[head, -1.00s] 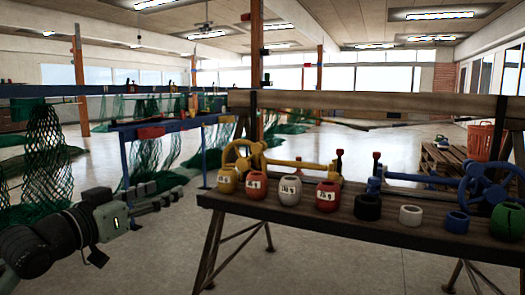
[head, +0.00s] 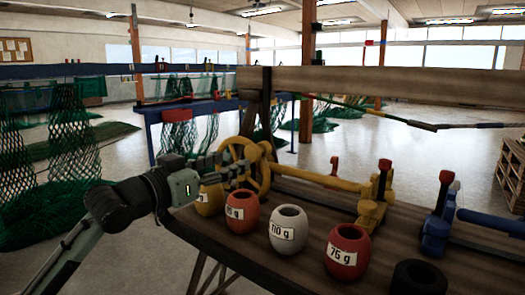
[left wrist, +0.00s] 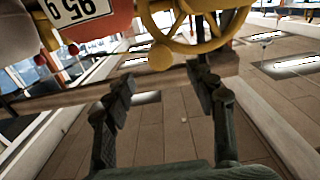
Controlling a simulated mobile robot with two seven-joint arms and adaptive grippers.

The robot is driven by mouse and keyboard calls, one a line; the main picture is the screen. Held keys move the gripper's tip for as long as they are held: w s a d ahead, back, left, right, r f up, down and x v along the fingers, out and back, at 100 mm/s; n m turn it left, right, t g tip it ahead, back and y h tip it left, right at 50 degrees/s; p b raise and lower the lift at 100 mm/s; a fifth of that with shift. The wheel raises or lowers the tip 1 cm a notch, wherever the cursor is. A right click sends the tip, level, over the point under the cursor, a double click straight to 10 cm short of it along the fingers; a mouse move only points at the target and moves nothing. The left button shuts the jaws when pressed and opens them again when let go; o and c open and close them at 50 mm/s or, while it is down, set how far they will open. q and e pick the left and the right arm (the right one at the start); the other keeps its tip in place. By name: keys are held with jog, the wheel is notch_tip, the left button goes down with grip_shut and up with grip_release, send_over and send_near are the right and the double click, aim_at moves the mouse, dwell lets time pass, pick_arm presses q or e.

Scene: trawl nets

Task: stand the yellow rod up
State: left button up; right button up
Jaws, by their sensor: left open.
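A yellow rod (head: 315,177) lies level along the bench, running from a yellow spoked wheel (head: 235,170) to a yellow bracket (head: 374,195) with red-topped posts. The wheel also shows in the left wrist view (left wrist: 185,45), at the top. My left gripper (head: 236,168) is in front of the wheel at the bench's left end, overlapping it in the head view. In the left wrist view its two fingers (left wrist: 164,78) are spread with nothing between them. I cannot tell whether it touches the wheel. My right gripper is not in view.
Labelled pots in yellow (head: 210,199), red (head: 242,212) and white (head: 288,229) stand along the wooden bench's (head: 250,262) front, with another red pot (head: 347,251) and a black ring (head: 418,280). A blue fixture (head: 440,220) is at right. A thick beam (head: 400,92) runs behind.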

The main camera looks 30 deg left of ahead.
aim_at(250, 154)
pick_arm(q)
jog(key=shift+w+d, duration=0.15)
jog(key=shift+w, duration=1.65)
jog(key=shift+w+d, duration=0.15)
jog(key=shift+w, duration=1.6)
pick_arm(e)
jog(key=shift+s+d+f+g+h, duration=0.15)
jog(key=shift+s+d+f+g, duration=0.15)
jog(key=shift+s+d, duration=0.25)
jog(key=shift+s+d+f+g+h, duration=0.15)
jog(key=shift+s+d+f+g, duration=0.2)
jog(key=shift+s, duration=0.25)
pick_arm(q)
grip_shut()
